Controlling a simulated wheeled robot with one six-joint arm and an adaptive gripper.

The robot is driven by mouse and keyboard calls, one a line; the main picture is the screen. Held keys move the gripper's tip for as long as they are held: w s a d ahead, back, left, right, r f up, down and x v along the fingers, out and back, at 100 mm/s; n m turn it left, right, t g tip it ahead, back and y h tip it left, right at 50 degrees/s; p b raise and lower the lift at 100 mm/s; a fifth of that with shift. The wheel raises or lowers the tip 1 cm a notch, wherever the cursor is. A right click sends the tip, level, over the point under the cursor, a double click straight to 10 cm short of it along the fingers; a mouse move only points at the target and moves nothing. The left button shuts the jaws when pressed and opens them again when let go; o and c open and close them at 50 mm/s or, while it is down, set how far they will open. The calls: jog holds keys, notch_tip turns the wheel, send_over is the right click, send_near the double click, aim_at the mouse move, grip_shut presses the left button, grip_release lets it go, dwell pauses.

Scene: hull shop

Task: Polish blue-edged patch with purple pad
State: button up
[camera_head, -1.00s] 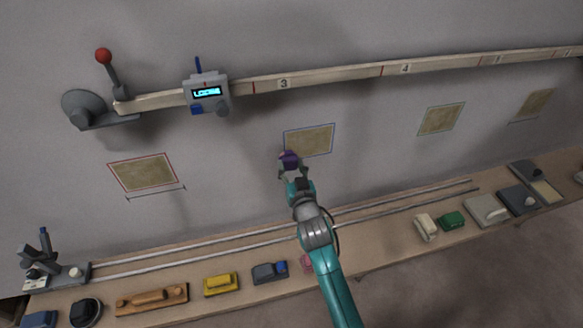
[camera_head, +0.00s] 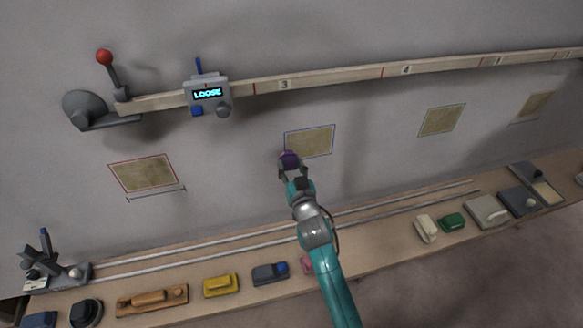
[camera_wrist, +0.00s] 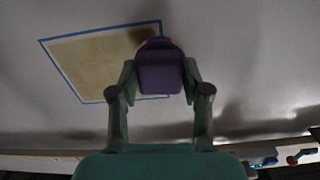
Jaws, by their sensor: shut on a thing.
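The blue-edged patch (camera_head: 313,140) is a tan rectangle on the grey wall, below the rail mark 3. In the wrist view the patch (camera_wrist: 88,62) lies at the upper left, with its right part hidden behind the pad. My gripper (camera_head: 291,168) is shut on the purple pad (camera_head: 289,159), at the patch's lower left corner in the head view. In the wrist view the purple pad (camera_wrist: 160,75) sits between both fingers of my gripper (camera_wrist: 160,85) and overlaps the patch's right edge. I cannot tell whether the pad touches the wall.
A red-edged patch (camera_head: 143,174) is at left; more patches (camera_head: 441,120) are at right. Above runs a numbered rail (camera_head: 330,80) with a box (camera_head: 207,94) reading LOOSE. Below, a bench (camera_head: 190,262) holds a yellow block (camera_head: 221,285), a green block (camera_head: 451,222) and other tools.

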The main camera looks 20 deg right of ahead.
jog(key=shift+w, duration=0.65)
dwell(0.3)
jog(key=shift+d, duration=7.3)
jog(key=shift+r, duration=1.05)
jog(key=shift+a+r, duration=0.1)
jog(key=shift+a, duration=7.3)
jog(key=shift+r, duration=0.95)
jog(key=shift+d, duration=3.1)
